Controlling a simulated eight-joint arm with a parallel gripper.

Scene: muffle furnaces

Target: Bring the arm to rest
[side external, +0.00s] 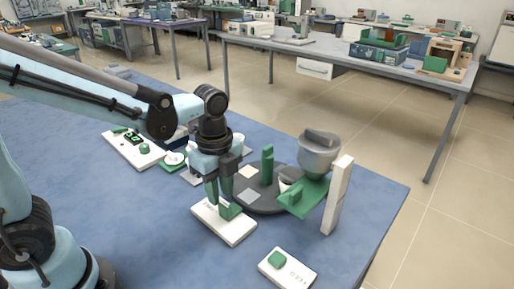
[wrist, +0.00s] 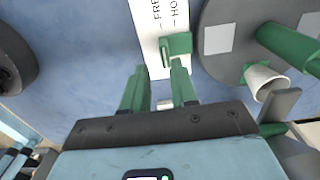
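My gripper (side external: 219,200) is low over the front middle of the blue bench, with its green fingers pointing down. In the wrist view the fingers (wrist: 160,68) stand apart with nothing between them. A white panel (side external: 222,230) lies just under and in front of them. The panel (wrist: 150,25) carries partly visible lettering that begins "FRE" and "HO". A green switch lever (side external: 230,211) stands on it. In the wrist view the lever (wrist: 177,45) is right by the tip of the right finger; I cannot tell if they touch.
A dark round base (side external: 262,203) with a green post (side external: 267,165) stands close right of my gripper. Beyond it are a grey machine (side external: 319,155), a green tray (side external: 308,202) and a white upright (side external: 338,195). Another white panel (side external: 299,271) lies at the front. Open blue surface lies left.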

